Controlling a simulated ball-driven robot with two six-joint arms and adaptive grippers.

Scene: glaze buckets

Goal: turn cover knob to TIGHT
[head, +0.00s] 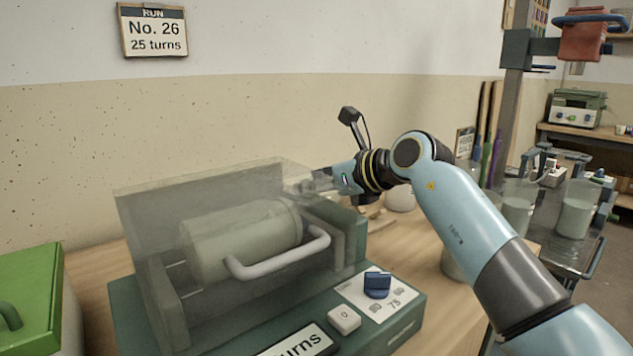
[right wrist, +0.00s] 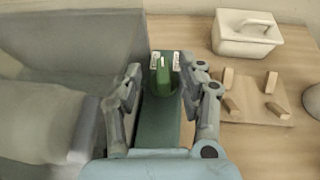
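The green cover knob (right wrist: 164,78) sits on the machine's green end block (right wrist: 158,125) in the right wrist view. A pale line on the knob points roughly up, between two small white labels (right wrist: 154,61) whose words I cannot read. My right gripper (right wrist: 168,72) is open, with one finger on each side of the knob and gaps between fingers and knob. In the head view my right gripper (head: 302,186) is at the machine's far right end, partly behind the clear cover (head: 160,200); the knob is hidden there. My left gripper is not in view.
The closed cover, over a pale jar (head: 225,245), has a grey handle (head: 285,262). A blue dial (head: 377,284) and white button (head: 344,318) are in front. A lidded white box (right wrist: 245,34) and wooden pegged board (right wrist: 255,105) lie right of the knob.

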